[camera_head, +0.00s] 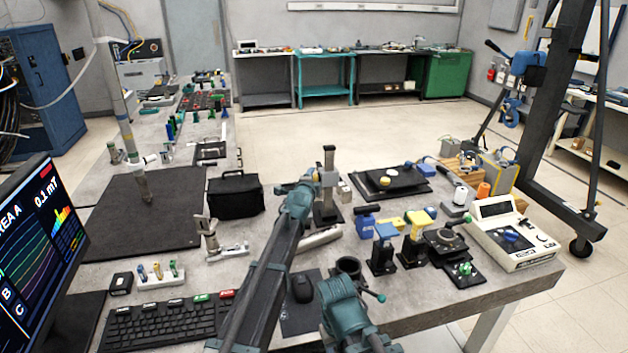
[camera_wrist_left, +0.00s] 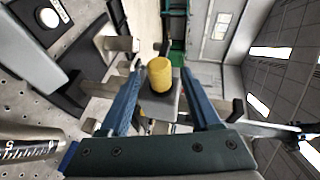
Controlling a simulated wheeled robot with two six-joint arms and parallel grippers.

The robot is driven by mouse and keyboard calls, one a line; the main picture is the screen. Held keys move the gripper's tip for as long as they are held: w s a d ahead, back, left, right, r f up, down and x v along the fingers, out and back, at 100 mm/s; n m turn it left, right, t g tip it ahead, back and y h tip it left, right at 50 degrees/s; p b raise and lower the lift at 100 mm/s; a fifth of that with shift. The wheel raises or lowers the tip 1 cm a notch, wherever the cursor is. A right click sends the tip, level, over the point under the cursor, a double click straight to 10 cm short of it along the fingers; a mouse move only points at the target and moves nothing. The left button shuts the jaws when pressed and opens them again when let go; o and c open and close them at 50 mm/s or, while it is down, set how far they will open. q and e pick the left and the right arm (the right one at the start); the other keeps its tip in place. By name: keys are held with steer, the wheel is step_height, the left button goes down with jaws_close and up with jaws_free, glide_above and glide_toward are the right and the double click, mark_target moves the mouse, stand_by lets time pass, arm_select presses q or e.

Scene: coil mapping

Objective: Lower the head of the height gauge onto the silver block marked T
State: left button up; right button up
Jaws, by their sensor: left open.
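The height gauge is a grey upright column (camera_head: 328,178) on a dark base, near the middle of the table. My left gripper (camera_head: 312,178) is at its left side, partly covering it. In the left wrist view the open blue fingers (camera_wrist_left: 163,100) stand on either side of a yellow cylinder (camera_wrist_left: 160,75), which appears to sit on a grey part of the gauge. I cannot tell contact. Small silver blocks (camera_head: 345,191) stand right of the column; metal blocks also show in the left wrist view (camera_wrist_left: 121,43). No T mark is legible.
A black plate (camera_head: 408,188) with a yellow part lies to the right. Blue and yellow fixtures (camera_head: 384,248) and a white instrument (camera_head: 512,236) stand nearer the right edge. A black case (camera_head: 236,196) and keyboard (camera_head: 160,325) are left of my arm.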

arm_select(q)
steer(key=x, duration=0.5)
steer(key=shift+b, duration=0.4)
steer(key=shift+s, duration=0.1)
jaws_close()
stand_by(0.9)
